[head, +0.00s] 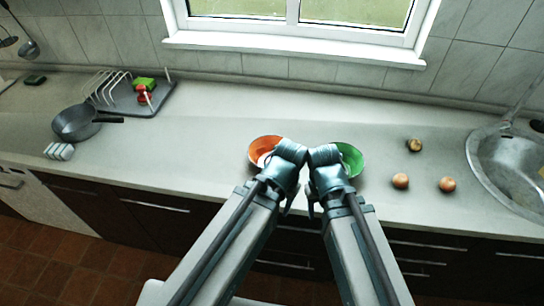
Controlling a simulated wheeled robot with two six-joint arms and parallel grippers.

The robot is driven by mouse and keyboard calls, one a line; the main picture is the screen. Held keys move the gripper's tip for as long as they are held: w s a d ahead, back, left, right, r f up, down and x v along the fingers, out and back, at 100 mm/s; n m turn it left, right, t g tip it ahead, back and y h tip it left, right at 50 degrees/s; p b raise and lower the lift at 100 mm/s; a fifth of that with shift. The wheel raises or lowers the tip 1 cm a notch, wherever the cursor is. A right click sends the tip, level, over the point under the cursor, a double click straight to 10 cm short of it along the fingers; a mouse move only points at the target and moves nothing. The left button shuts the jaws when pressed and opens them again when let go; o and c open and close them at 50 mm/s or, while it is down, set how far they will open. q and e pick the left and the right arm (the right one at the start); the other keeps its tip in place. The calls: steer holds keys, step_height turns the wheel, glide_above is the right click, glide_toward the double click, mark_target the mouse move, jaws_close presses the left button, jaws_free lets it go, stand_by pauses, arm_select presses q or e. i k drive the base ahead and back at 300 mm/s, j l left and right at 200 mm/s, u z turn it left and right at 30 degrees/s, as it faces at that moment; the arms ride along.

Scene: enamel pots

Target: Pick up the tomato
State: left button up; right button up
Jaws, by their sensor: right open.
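I cannot make out a clearly red tomato. Three small round brownish items lie on the right of the counter: one at the back (414,144), one nearer the front (400,180) and a redder one on the right (447,184); I cannot tell whether any is the tomato. My left gripper (288,203) and right gripper (315,206) are close together at the counter's front edge, largely hidden by my wrists. The right one is open and apart from the round items, to their left. I cannot make out the left one's jaws.
An orange bowl (262,146) and a green bowl (352,160) stand behind my wrists, partly hidden. A dish rack (165,104) with red and green things and a pan (74,124) are at left. A sink (505,165) is at right. Counter between pan and orange bowl is clear.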

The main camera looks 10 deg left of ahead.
mark_target(447, 185)
steer(key=k, duration=0.15)
steer(key=k+z, duration=0.3)
steer(key=i+z, duration=0.2)
steer(key=z, duration=0.3)
steer(key=i+j+z, duration=0.2)
steer(key=z, duration=0.25)
